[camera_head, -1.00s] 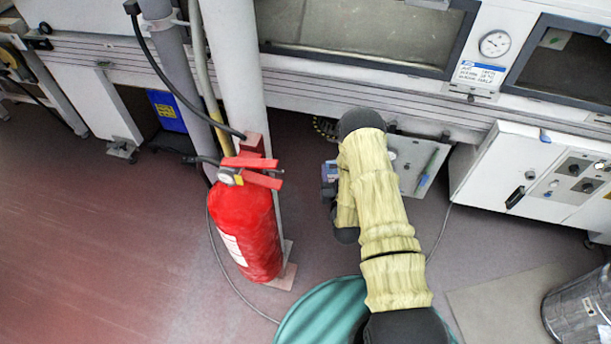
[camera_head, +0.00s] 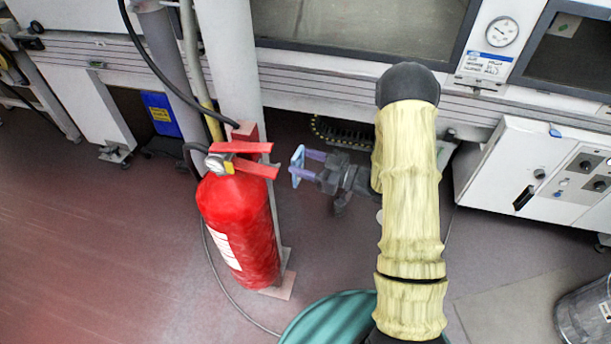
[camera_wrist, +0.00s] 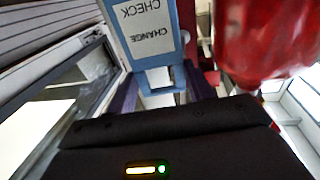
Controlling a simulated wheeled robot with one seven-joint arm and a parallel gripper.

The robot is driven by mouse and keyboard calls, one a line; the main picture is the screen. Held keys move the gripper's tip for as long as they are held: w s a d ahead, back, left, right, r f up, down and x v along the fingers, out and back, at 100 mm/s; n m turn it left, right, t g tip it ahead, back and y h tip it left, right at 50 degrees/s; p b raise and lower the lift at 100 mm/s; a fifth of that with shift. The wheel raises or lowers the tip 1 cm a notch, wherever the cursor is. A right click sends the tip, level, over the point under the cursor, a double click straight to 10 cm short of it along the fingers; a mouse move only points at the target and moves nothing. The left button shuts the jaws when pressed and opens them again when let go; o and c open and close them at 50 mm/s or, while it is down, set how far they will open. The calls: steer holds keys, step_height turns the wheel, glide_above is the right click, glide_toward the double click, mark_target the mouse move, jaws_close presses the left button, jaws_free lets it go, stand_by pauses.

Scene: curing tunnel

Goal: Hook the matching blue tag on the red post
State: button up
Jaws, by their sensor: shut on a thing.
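My gripper (camera_head: 307,165) is shut on a blue tag (camera_head: 297,158), just right of the red extinguisher's handle. In the wrist view the blue tag (camera_wrist: 153,60) stands between my gripper's purple fingers (camera_wrist: 161,90). Its pale label shows "CHECK" and "CHANGE", turned over. A window-like opening is at its near end. A small gap shows between tag and red levers (camera_head: 256,170) in the head view. The red extinguisher (camera_head: 238,215) stands upright; a red block (camera_head: 244,131) sits behind its top. I cannot tell for sure which red part is the post.
A white pipe (camera_head: 232,60) rises behind the extinguisher, with a black hose (camera_head: 150,58) at left. The machine front (camera_head: 330,85) runs across the back. A white control cabinet (camera_head: 510,160) stands at right. The floor at left is clear.

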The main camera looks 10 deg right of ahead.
mark_target(277, 166)
steer(key=s+n+g+y, duration=0.1)
steer(key=s+g, duration=0.1)
steer(key=shift+s+r+n+g+b, duration=0.15)
steer(key=shift+s+n+g+b, duration=0.15)
steer(key=shift+n+g, duration=0.1)
steer(key=shift+a, duration=0.15)
steer(key=shift+f+b+x, duration=0.1)
steer(key=shift+f+x, duration=0.1)
steer(key=shift+x, duration=1.1)
steer(key=shift+f+b+x, duration=0.15)
steer(key=shift+f+x, duration=0.05)
steer(key=shift+x, duration=1.15)
steer(key=shift+f+b+x, duration=0.1)
steer(key=shift+f+x, duration=0.1)
steer(key=shift+x, duration=1.1)
steer(key=shift+f+b, duration=0.65)
steer(key=shift+f, duration=0.15)
steer(key=o, duration=1.2)
